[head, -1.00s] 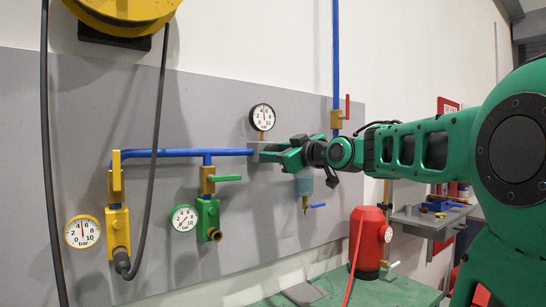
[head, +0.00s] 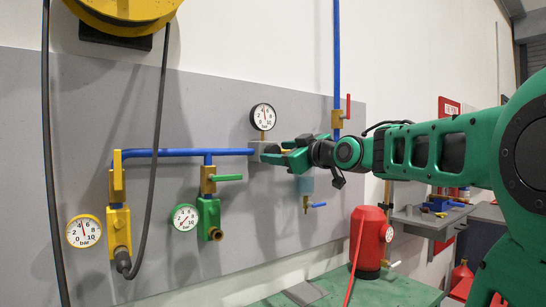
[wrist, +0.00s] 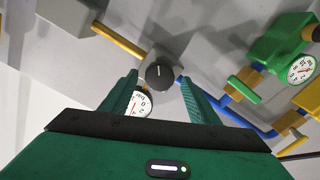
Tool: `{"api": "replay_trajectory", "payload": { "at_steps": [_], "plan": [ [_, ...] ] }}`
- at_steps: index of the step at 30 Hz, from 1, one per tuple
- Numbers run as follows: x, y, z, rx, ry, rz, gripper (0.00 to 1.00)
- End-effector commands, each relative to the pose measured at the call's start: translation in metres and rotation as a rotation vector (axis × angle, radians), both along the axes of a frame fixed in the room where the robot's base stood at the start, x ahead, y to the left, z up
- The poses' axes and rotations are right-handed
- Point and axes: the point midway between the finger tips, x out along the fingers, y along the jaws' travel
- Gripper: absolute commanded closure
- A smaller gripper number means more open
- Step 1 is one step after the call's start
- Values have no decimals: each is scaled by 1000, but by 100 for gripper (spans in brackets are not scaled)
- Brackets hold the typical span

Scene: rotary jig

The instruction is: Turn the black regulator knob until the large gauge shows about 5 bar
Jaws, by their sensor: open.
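The black regulator knob (wrist: 158,74) faces my gripper in the wrist view, with a pale line on its face. It also shows in the head view (head: 271,151), partly behind my fingers. The large black-rimmed gauge (head: 263,117) sits above the regulator; its needle points roughly straight up, between 4 and 6, but is too small to read exactly. Part of this gauge shows in the wrist view (wrist: 142,104). My gripper (wrist: 160,88) is open and empty; its fingers lie to either side of the knob in the picture. It appears drawn back from the knob.
A blue pipe (head: 180,153) runs left from the regulator to a green valve block (head: 208,214) and a yellow one (head: 119,232), each with a small gauge. A pale blue filter bowl (head: 305,185) hangs under my gripper. A red cylinder (head: 369,241) stands below right.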

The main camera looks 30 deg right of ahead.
Motion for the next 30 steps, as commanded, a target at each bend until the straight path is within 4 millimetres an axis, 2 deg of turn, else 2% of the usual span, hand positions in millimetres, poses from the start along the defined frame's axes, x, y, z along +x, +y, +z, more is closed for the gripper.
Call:
{"api": "replay_trajectory", "payload": {
  "at_steps": [9, 15, 20, 30],
  "plan": [
    [-59, -2, 0, 1, -2, -1, 45],
    [-83, -3, 0, 0, 0, 0, 45],
    [-89, -3, -1, 0, 2, 0, 45],
    [-89, -3, -1, 0, 2, 0, 45]
  ]
}}
